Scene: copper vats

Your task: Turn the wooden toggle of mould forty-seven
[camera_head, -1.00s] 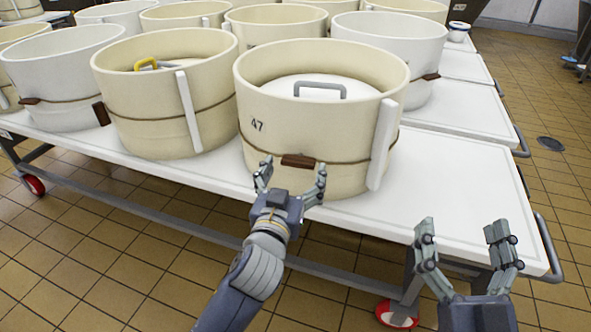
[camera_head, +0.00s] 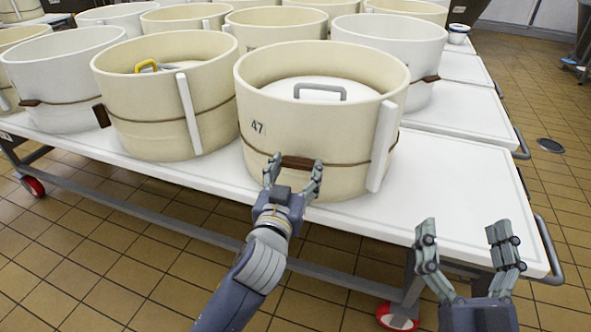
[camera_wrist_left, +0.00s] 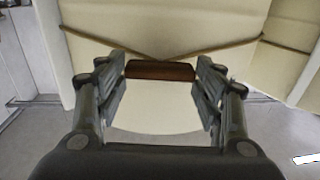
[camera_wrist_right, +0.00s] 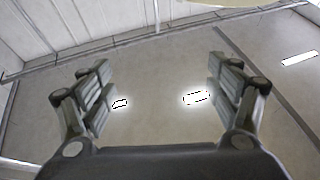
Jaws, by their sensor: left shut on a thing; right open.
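Mould forty-seven (camera_head: 300,125) is a cream round tub with "47" on its wall and a cord around it. Its brown wooden toggle (camera_head: 298,162) sits on the cord at the front and lies about level. My left gripper (camera_head: 293,172) is at the toggle, with a finger at each end of it. In the left wrist view the toggle (camera_wrist_left: 160,70) spans between the fingertips, and the gripper is shut on it.
Another cream mould (camera_head: 150,115) stands close on the left and a white one (camera_head: 420,45) behind on the right. The white table top (camera_head: 460,190) is bare right of mould forty-seven. A grey push handle (camera_head: 548,250) sticks out at its right end.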

